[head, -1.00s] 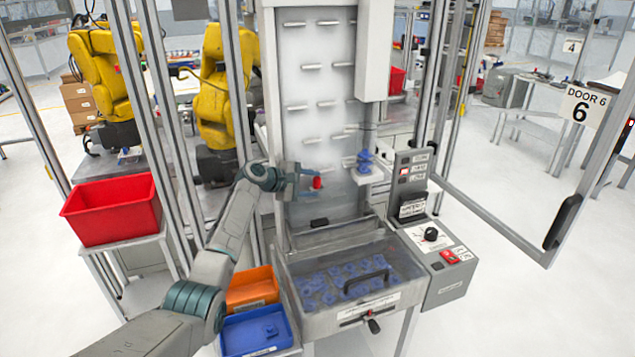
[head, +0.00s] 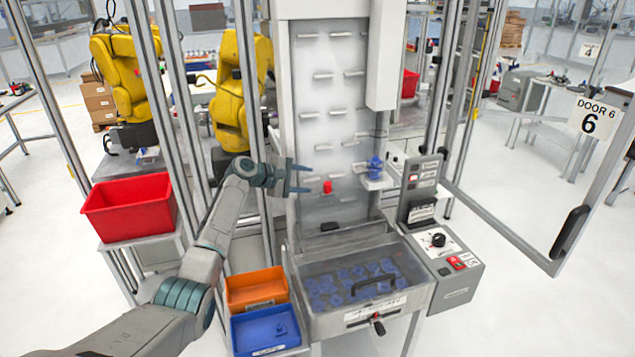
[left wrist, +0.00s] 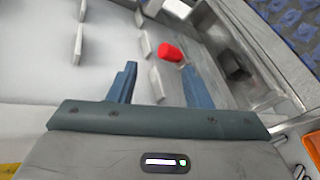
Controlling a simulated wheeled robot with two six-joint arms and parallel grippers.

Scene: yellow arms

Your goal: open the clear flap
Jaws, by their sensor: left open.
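The clear flap (head: 343,262) is the transparent lid over a grey bin at the foot of the white pegged panel. It lies closed, with blue parts visible through it and a black handle (head: 374,284) on it. My left gripper (head: 302,179) is open and empty in front of the panel, above and left of the flap. In the left wrist view its two fingers (left wrist: 160,85) are apart, with the pegged panel beyond them. A red knob-like piece (head: 327,187) is just beyond the fingertips; it also shows in the left wrist view (left wrist: 170,52). My right gripper is not in view.
An orange bin (head: 257,305) and a blue bin (head: 236,337) stand left of the grey bin. A control box (head: 447,268) stands to its right. A red bin (head: 130,233) is at left. Metal posts and an open door frame surround the station.

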